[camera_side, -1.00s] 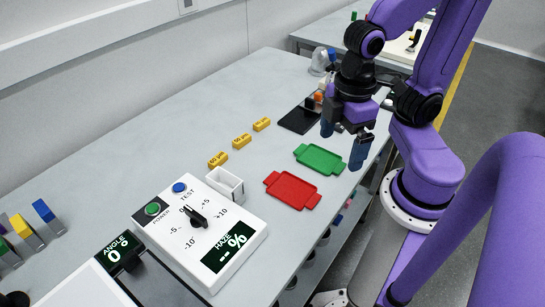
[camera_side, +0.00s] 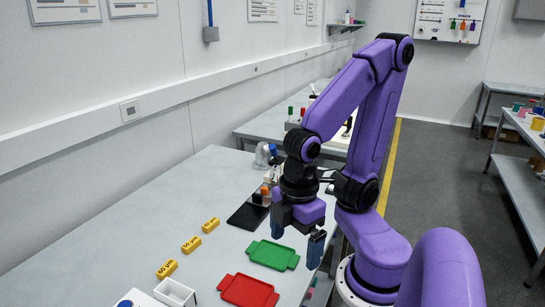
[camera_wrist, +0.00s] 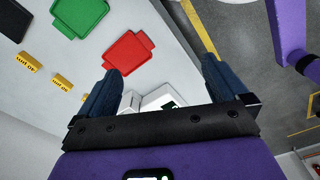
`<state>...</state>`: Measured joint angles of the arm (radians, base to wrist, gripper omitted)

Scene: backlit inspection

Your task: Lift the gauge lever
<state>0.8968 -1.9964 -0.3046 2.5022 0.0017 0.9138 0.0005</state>
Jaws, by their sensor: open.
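I cannot make out the gauge lever in either current view. In the side view only the top edge of a white instrument with a blue button (camera_side: 125,303) shows at the bottom edge. In the wrist view part of a white instrument with a dark display (camera_wrist: 165,102) shows beyond my fingers, partly hidden by the gripper body. My gripper (camera_side: 296,236) is open and empty, above the table's right edge beside the green tray. Its two blue fingers also show in the wrist view (camera_wrist: 160,70), wide apart with nothing between them.
A green tray (camera_side: 272,255) and a red tray (camera_side: 248,291) lie near the table's right edge. Several yellow blocks (camera_side: 191,245) stand in a row left of them. A white open box (camera_side: 176,292) is at the bottom. A black pad (camera_side: 247,216) lies behind the green tray.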

